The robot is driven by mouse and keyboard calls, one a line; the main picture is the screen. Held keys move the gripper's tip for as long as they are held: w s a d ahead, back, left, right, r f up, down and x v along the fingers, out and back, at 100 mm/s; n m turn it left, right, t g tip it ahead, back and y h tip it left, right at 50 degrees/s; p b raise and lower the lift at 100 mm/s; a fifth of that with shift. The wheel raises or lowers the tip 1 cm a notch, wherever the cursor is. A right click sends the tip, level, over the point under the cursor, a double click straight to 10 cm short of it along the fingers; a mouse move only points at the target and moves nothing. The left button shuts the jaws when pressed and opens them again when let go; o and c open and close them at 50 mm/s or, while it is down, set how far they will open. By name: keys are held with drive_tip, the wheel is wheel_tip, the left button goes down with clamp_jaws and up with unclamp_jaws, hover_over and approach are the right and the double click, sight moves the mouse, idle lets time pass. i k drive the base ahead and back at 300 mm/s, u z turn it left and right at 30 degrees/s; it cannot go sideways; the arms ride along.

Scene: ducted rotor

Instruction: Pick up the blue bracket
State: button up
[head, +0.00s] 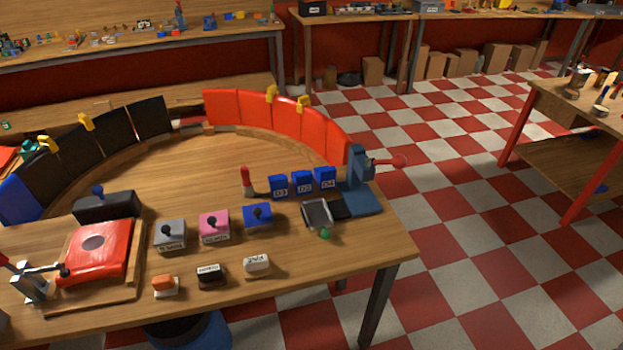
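I cannot tell for certain which blue thing is the blue bracket. Several small blue blocks with white labels stand in a row on the wooden table, one of them the right-hand blue block (325,178). A blue box with a black knob (258,215) stands in front of them. A slate-blue stand with a red-ended lever (357,172) is at the table's right end. A blue curved panel (17,200) stands at the far left. My gripper is not in view.
The wooden table (350,262) also holds a red fixture (97,250), a grey box (170,234), a pink box (214,225) and an arc of red panels (255,108) and black ones. Checkered floor (480,210) is open to the right, before another table (565,105).

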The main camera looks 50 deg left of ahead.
sight(325, 177)
drive_tip(key=u, duration=0.05)
drive_tip(key=k, duration=1.2)
drive_tip(key=u, duration=2.05)
drive_tip(key=i, duration=0.9)
drive_tip(key=u, duration=0.1)
